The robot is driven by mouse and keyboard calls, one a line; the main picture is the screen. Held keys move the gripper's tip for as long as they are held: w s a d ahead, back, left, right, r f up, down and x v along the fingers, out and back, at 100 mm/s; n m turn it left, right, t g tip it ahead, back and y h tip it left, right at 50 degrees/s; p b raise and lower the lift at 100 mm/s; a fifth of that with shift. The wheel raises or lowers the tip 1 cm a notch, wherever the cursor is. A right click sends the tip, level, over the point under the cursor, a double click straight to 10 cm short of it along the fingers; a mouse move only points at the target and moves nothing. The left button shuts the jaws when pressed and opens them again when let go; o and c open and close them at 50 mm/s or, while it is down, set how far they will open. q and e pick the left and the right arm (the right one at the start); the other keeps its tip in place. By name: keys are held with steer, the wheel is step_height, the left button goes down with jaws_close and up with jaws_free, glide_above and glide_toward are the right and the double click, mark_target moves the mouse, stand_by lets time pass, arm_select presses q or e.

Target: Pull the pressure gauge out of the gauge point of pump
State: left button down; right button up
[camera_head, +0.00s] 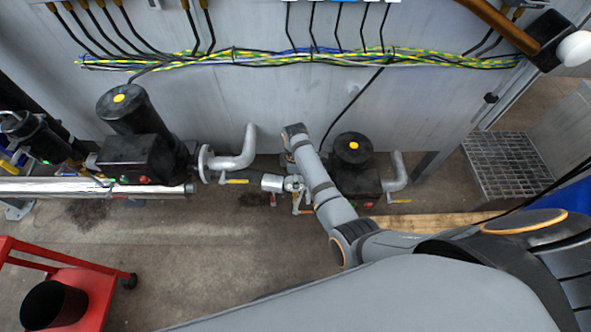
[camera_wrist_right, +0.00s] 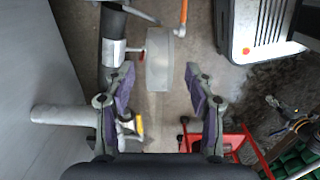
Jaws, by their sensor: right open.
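A pale, round-sided body, apparently the pressure gauge (camera_wrist_right: 159,68), shows in the right wrist view beside a silver and black pipe (camera_wrist_right: 113,52) with a red handle. My right gripper (camera_wrist_right: 161,85) is open, its two dark fingers left and right of the gauge's lower part in the picture. I see no contact. In the head view my right gripper (camera_head: 299,198) is low at the pipe between the left pump (camera_head: 135,155) and the right pump (camera_head: 352,150). I cannot make out the gauge there. My left gripper is not in view.
A grey bent pipe (camera_head: 233,160) with a yellow handle stands close left of my right gripper. The grey wall (camera_head: 300,100) is behind. A red cart (camera_head: 85,285) with a black bin (camera_head: 50,305) stands at lower left. Floor is clear in the middle.

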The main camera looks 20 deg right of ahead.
mark_target(287, 187)
step_height(287, 187, down, 5)
steer(key=shift+f+b, duration=0.15)
steer(key=shift+b, duration=0.25)
steer(key=shift+c, duration=0.3)
jaws_close()
